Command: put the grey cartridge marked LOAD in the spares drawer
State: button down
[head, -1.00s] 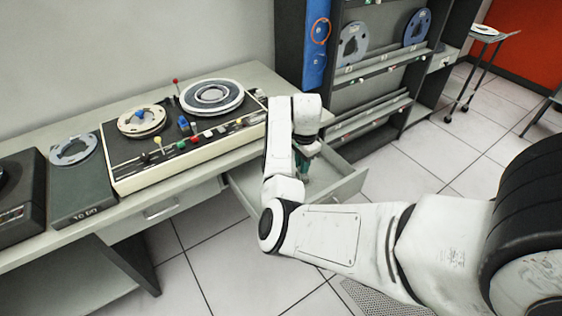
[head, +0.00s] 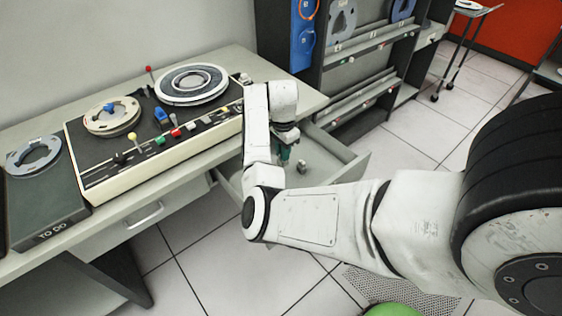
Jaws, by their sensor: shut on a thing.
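The open drawer (head: 353,169) sticks out from under the right end of the desk, and its inside is partly hidden by my arm. My gripper (head: 285,152) points down over the drawer behind my forearm. Only a dark teal part of it shows. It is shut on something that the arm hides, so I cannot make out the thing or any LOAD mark. A small grey object (head: 301,166) shows in the drawer, just right of the gripper. I cannot tell if it touches the gripper, and no writing is readable on it.
A tape machine (head: 150,145) with reels and coloured knobs stands on the desk (head: 180,202). A dark tray (head: 62,200) marked TO DO holds a grey reel (head: 33,158) at left. A shut drawer (head: 145,222) is below. A shelf rack (head: 350,60) stands behind the open drawer.

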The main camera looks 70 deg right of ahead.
notch_tip(320, 180, down, 8)
jog(key=b, duration=0.7)
jog(key=shift+r+p, duration=0.1)
jog(key=shift+p, duration=0.8)
dwell(1.0)
jog(key=shift+f+b, duration=1.2)
jog(key=shift+f, duration=1.35)
dwell(1.4)
jog(key=c, duration=1)
grip_release()
jog(key=shift+c, duration=0.4)
jog(key=shift+c, duration=0.6)
